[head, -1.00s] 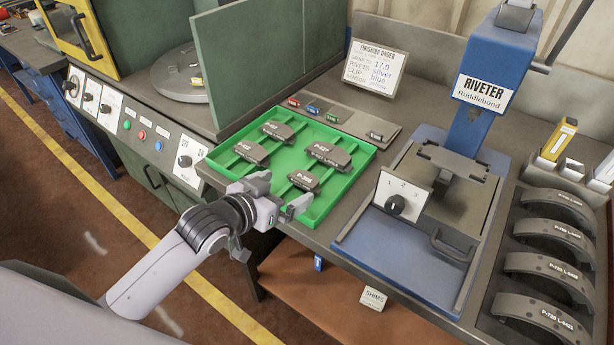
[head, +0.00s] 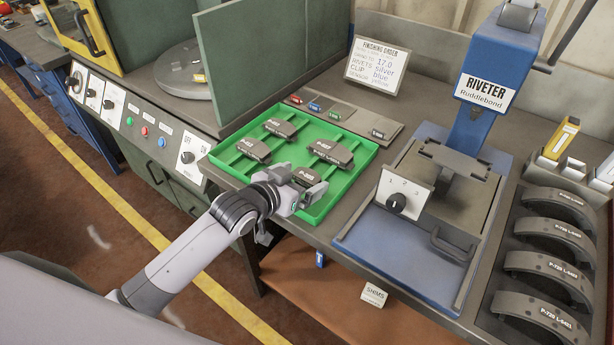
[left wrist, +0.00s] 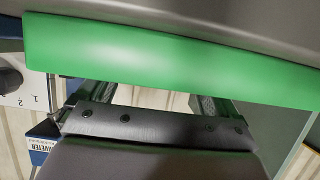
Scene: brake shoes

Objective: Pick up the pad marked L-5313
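Several dark brake pads lie in a green tray (head: 352,188) on the bench. In the head view they are a back pad (head: 280,128), a left pad (head: 253,149), a right pad (head: 331,153) and a near pad (head: 306,175). Their markings are too small to read surely, so I cannot tell which is L-5313. My left gripper (head: 311,184) is at the tray's near side, close beside the near pad and partly hiding it. Its fingers stand apart. In the left wrist view a green tray wall (left wrist: 170,62) crosses in front of them. My right gripper is out of view.
The blue riveter (head: 470,145) stands right of the tray, with curved brake shoes (head: 545,265) further right. Small coloured clips (head: 315,107) and an order sign (head: 377,62) are behind the tray. A green panel (head: 250,65) rises at back left.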

